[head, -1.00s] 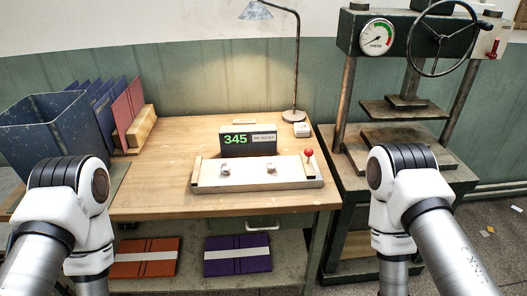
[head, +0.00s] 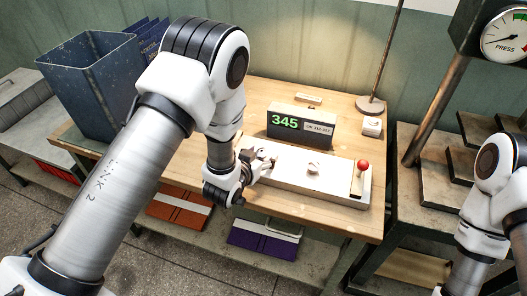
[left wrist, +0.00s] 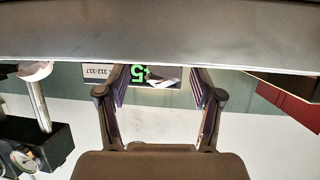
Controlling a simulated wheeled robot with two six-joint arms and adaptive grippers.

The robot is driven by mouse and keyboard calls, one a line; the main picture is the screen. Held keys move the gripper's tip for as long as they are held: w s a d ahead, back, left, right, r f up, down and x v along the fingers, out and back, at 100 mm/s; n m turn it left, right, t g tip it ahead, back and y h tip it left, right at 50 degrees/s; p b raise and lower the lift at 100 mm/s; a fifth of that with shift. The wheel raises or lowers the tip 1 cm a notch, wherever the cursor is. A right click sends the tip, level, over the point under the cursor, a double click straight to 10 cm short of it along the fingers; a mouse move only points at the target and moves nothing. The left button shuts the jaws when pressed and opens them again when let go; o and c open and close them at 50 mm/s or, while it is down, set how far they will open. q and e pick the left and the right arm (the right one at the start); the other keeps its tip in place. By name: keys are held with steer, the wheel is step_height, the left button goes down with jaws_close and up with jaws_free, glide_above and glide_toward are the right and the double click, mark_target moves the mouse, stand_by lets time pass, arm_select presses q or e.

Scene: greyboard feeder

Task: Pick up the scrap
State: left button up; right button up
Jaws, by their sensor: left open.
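The pale feeder board (head: 335,185) lies on the wooden table, with a red-knobbed lever (head: 363,167) at its right end. One small crumpled pale scrap (head: 313,168) sits on it near the middle. My left gripper (head: 266,166) is low at the board's left part, where it largely hides what lies there. In the left wrist view, which is upside down, the left gripper (left wrist: 160,88) has its fingers apart. A small whitish scrap (left wrist: 164,79) shows between them, in front of the display. I cannot tell whether the fingers touch it. My right gripper is out of view.
A display reading 345 (head: 300,128) stands just behind the board. A blue-grey bin (head: 90,85) and upright folders (head: 152,38) are at the left back. A lamp post (head: 385,55) and a press (head: 500,40) stand to the right. Bare table lies at the right front.

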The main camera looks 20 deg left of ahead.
arm_select(q)
steer(key=shift+w+f, duration=0.1)
steer(key=shift+w, duration=0.05)
steer(key=shift+a, duration=0.1)
steer(key=shift+s, duration=0.2)
steer(key=shift+c, duration=1.1)
steer(key=c, duration=0.6)
steer(key=shift+o, duration=0.2)
